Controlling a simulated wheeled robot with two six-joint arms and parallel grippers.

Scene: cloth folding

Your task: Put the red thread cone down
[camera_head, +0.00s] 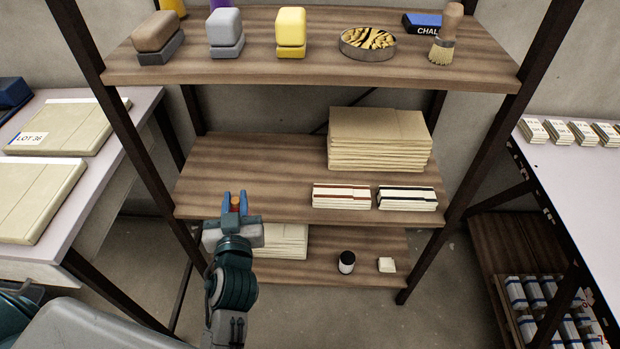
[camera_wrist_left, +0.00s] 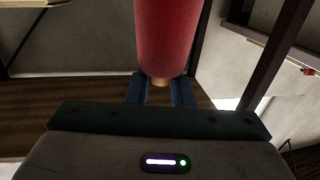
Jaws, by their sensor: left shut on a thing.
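My left gripper (camera_head: 236,203) is at the left front of the middle shelf (camera_head: 240,165) in the head view. Its blue fingers (camera_wrist_left: 161,88) are shut on the red thread cone (camera_wrist_left: 168,38). The cone shows large in the left wrist view, with a tan end (camera_wrist_left: 161,81) between the fingers. Its far end is cut off by the top of that view. In the head view only a small reddish-orange bit (camera_head: 236,206) shows between the fingers. I cannot tell whether the cone touches the shelf. My right gripper is out of view.
The middle shelf holds stacked tan sheets (camera_head: 380,138) and two card stacks (camera_head: 341,196) (camera_head: 407,198) at the right; its left part is bare. The upper shelf (camera_head: 300,72) holds blocks, a round tin (camera_head: 367,43) and a brush (camera_head: 446,38). Dark posts (camera_head: 130,135) (camera_head: 475,155) flank the shelves.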

